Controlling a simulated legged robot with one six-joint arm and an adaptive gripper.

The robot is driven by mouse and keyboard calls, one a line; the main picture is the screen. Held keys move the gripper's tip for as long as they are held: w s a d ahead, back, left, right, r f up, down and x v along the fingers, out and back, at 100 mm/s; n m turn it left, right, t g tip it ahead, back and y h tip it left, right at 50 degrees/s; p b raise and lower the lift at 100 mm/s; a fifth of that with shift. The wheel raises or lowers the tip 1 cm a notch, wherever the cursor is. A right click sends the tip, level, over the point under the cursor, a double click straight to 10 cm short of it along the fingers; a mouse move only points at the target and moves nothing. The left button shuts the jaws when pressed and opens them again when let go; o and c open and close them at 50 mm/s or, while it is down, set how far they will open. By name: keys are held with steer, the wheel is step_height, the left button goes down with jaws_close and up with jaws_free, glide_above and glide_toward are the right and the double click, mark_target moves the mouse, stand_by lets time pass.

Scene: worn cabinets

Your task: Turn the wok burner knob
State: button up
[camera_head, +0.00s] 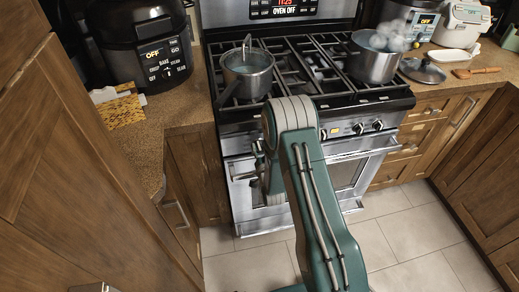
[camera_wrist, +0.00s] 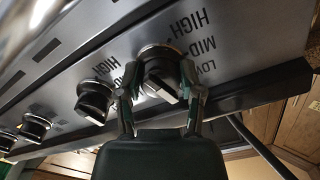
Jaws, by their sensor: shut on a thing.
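A dark, round stove knob (camera_wrist: 160,72) stands out from the steel control panel (camera_wrist: 228,40) in the wrist view, with HIGH, MID and LOW printed beside it. My gripper (camera_wrist: 160,84) has one finger on each side of this knob and is shut on it. No label in view tells whether it is the wok burner's knob. A second knob (camera_wrist: 95,100) is close to its left, and more follow farther left. In the head view my arm hides the held knob. Other knobs (camera_head: 378,125) show on the stove front, right of my arm.
A pot (camera_head: 247,78) stands on the left of the stove, its handle toward the front. Another pot (camera_head: 373,65) is at the right. The oven door handle (camera_head: 362,154) runs below the panel. Wooden cabinets (camera_head: 85,150) stand close on the left. The tiled floor (camera_head: 400,235) is clear.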

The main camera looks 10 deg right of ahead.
steer(key=shift+w+r+m, duration=0.1)
steer(key=shift+m, duration=1.1)
steer(key=o, duration=1.1)
steer(key=shift+o, duration=0.2)
steer(key=shift+s, duration=0.55)
steer(key=s, duration=1.1)
